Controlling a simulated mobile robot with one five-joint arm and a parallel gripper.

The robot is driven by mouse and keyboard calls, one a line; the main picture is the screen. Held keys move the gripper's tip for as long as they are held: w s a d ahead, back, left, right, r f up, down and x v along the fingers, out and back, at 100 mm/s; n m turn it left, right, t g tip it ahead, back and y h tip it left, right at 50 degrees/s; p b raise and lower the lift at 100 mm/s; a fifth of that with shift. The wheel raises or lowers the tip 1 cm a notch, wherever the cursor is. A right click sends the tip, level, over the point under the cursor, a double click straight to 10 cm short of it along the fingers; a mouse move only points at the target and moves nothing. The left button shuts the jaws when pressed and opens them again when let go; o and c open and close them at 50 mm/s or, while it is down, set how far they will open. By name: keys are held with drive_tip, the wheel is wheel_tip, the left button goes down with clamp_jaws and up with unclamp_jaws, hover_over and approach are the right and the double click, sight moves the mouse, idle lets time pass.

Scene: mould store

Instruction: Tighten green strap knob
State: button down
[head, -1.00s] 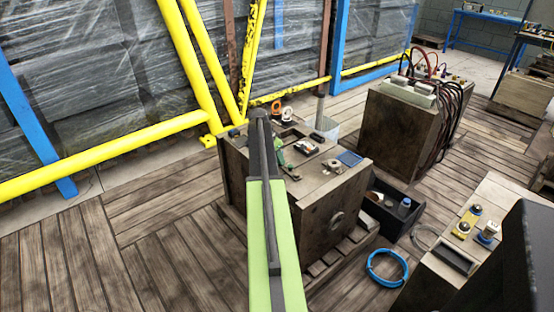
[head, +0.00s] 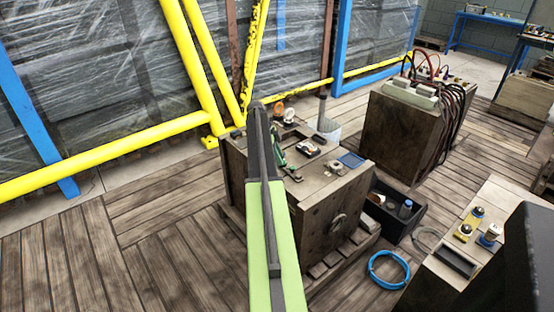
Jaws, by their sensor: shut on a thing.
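A worn wooden block (head: 325,215) stands on a pallet in the middle, with small fittings on its top. The green strap knob (head: 279,156) shows as a small green patch on that top, just right of my arm. My arm crosses in front and covers part of it. My gripper (head: 276,140) is mostly hidden behind my arm; only a dark sliver shows beside the green part. It is shut at the knob, but the fingertips and the exact grip cannot be seen.
A black bin (head: 400,222) and a blue coil (head: 388,268) are to the right. Yellow rails (head: 110,157) stand behind. The left floor is clear.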

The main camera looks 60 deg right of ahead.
drive_tip(key=shift+d+m, duration=0.15)
drive_tip(key=shift+m, duration=0.25)
drive_tip(key=c, duration=1.1)
unclamp_jaws()
drive_tip(key=shift+f, duration=0.1)
drive_tip(key=p+v, duration=1.6)
drive_tip(key=v, duration=0.1)
drive_tip(key=shift+w+r, duration=0.2)
drive_tip(key=shift+r, duration=0.05)
drive_tip(key=shift+d, duration=0.15)
